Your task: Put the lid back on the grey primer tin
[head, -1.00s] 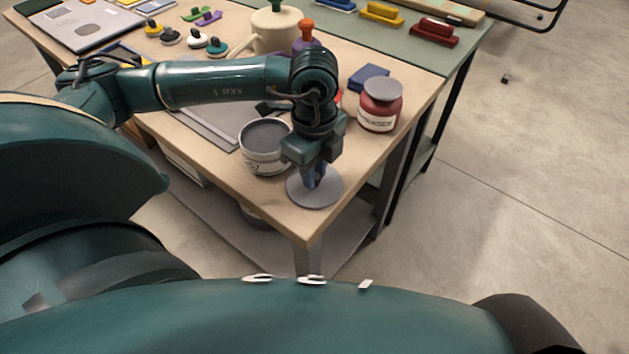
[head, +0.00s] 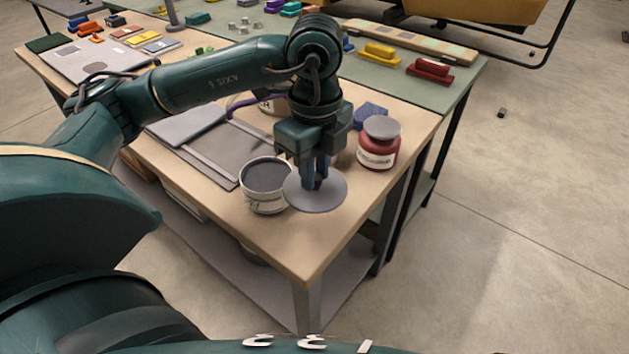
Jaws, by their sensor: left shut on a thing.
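The primer tin (head: 265,201) stands open near the front corner of the wooden table, with a pale label and grey paint showing inside. My left gripper (head: 315,184) points down and is shut on the grey round lid (head: 327,199), which it holds roughly level. The lid is just right of the tin, and its left edge overlaps the tin's right rim in the picture. I cannot tell the exact height of the lid above the table. The lid's grip is hidden between the fingers. My right gripper is not in view.
A red jar with a grey lid (head: 379,143) stands right of my gripper. A blue block (head: 371,116) is behind it. Grey flat panels (head: 212,147) lie left of the tin. The front corner of the table (head: 300,255) is clear.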

